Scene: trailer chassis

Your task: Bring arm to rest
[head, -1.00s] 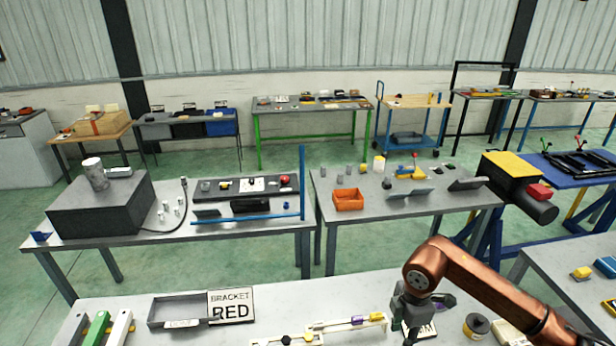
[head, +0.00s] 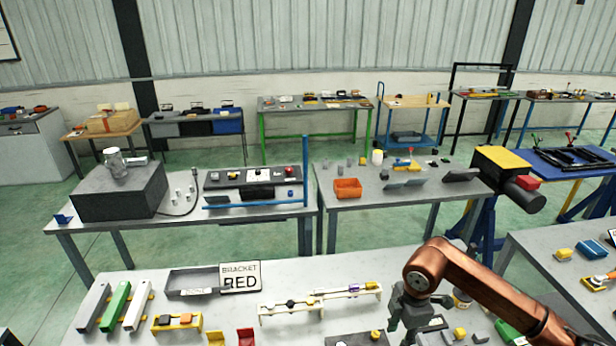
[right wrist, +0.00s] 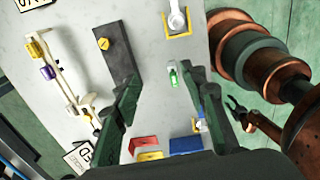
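My right arm comes in from the right in the head view, its right gripper (head: 405,322) low over the near table (head: 240,318). In the right wrist view its two dark fingers (right wrist: 170,95) are wide apart with nothing held. A small green-and-white item (right wrist: 173,74) shows on the table beyond the gap between them. My left gripper is outside the head view. It shows small at the right of the right wrist view (right wrist: 238,110), beyond the table edge, with its jaws apart and empty.
The near table holds grey, green and white bars (head: 117,306), a grey tray (head: 190,281) with a BRACKET RED sign (head: 240,277), and a cream rail assembly (head: 318,300). Red (right wrist: 143,144) and blue (right wrist: 187,145) bins lie near my right gripper. Green floor lies behind the table.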

